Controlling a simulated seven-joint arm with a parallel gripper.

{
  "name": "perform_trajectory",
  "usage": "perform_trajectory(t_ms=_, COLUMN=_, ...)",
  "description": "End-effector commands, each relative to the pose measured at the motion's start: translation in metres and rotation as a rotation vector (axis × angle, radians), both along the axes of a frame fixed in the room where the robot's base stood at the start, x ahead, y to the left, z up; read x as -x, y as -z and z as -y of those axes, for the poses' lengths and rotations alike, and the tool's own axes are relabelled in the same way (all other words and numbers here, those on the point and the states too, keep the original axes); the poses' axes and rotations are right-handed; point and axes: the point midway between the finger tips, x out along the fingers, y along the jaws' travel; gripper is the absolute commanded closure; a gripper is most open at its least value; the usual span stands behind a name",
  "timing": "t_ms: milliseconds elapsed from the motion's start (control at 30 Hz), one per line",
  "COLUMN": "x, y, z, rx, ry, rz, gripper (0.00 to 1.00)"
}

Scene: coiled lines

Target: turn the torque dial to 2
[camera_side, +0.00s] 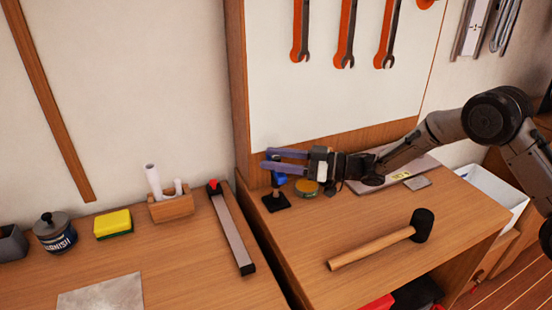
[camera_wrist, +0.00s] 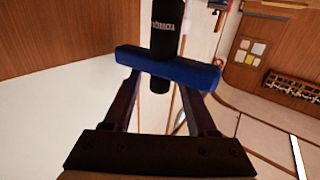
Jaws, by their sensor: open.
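A blue bar-shaped part (camera_wrist: 200,74) crosses a black cylinder (camera_wrist: 165,35) with pale lettering in the wrist view. The side view shows a small blue part (camera_side: 279,180) above a square black base (camera_side: 275,204). I take this as the torque tool, but no dial numbers or pointer are readable. My gripper (camera_side: 266,160) reaches in from the right, open, its two fingers stretched level to the left just above the blue part. In the wrist view my gripper (camera_wrist: 160,88) has its fingers apart, tips close to the bar; I cannot tell whether they touch it.
A mallet (camera_side: 375,244) lies at the front of the bench. The wall panel (camera_side: 330,105) with hanging wrenches (camera_side: 345,35) rises close behind. A long clamp-like tool (camera_side: 232,228) lies on the left bench.

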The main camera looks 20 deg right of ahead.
Motion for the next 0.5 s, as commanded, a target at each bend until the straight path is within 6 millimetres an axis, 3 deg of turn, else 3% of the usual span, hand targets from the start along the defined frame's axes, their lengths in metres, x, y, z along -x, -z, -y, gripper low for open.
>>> perform_trajectory(t_ms=167, x=0.0001, y=-0.0002, z=0.0001, rx=0.000, ry=0.000, rz=0.000, gripper=0.46)
perform_trajectory(t_ms=400, x=0.0003, y=-0.0003, z=0.0002, rx=0.000, ry=0.000, rz=0.001, gripper=0.89)
perform_trajectory(t_ms=467, x=0.0002, y=-0.0004, z=0.0002, rx=0.000, ry=0.000, rz=0.001, gripper=1.00)
perform_trajectory(t_ms=500, x=0.0002, y=-0.0004, z=0.0002, rx=0.000, ry=0.000, rz=0.001, gripper=1.00)
